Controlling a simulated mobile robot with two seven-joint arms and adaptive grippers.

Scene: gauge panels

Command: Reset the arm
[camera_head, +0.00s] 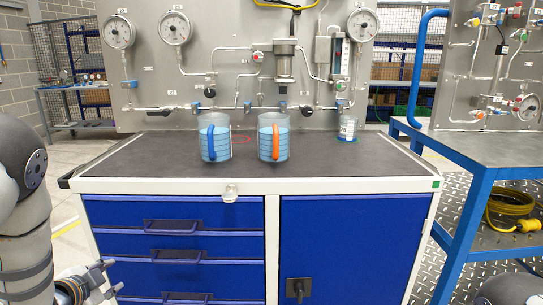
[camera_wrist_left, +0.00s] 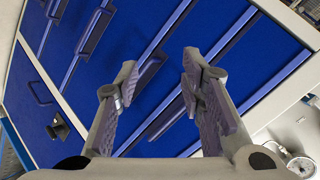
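My left arm (camera_head: 24,215) hangs down along the left edge of the head view. My left gripper (camera_head: 112,277) is low at the bottom left, in front of the cabinet's left side and below its worktop. In the left wrist view the two fingers of this gripper (camera_wrist_left: 160,78) are apart, with nothing between them and the blue drawer fronts behind. A small dark part of my right arm (camera_head: 508,290) shows at the bottom right of the head view. My right gripper is out of view.
The blue cabinet (camera_head: 350,240) has a dark worktop (camera_head: 330,165) bearing two handled measuring jugs, one with a blue handle (camera_head: 214,140), one orange (camera_head: 273,138), and a small clear cup (camera_head: 347,128). A gauge panel (camera_head: 225,70) stands behind. A blue-framed bench (camera_head: 470,150) is right.

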